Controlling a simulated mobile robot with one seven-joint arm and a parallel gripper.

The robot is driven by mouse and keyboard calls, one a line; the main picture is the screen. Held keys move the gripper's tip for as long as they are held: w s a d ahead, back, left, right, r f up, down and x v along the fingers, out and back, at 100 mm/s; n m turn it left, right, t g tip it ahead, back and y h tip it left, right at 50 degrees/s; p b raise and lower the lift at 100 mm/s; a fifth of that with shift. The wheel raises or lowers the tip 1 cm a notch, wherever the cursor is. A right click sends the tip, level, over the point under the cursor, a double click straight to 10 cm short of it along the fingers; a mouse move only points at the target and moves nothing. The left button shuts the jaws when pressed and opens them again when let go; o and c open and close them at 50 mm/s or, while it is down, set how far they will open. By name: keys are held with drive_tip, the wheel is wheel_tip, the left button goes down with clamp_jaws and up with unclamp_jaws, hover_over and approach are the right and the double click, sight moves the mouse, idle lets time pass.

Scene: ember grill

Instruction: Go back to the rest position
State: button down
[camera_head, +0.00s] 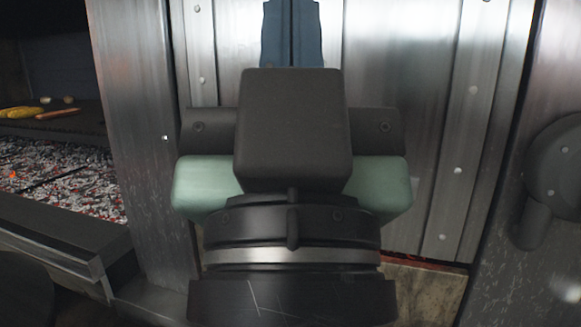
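My gripper (291,30) is seen from behind at the top middle of the head view. Its two blue-grey fingers lie side by side with only a thin line between them, so it looks shut, and nothing shows in it. The tips run up to the top edge of the picture. My dark wrist with green side parts fills the middle of the view. Behind it stands a brushed metal panel (385,60) with rivets. The wrist hides much of this panel, and I cannot tell whether the gripper touches it.
At the left is an ember bed (60,175) with glowing coals behind a metal ledge. Above it lie a yellow food piece (18,112), a brown elongated piece (57,114) and small round pieces on a dark surface. A dark round fitting (560,165) juts out at the right.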

wheel_tip(320, 180, up, 21)
drive_tip(key=p, duration=1.9)
drive_tip(key=shift+r, duration=0.2)
drive_tip(key=shift+w+a, duration=0.1)
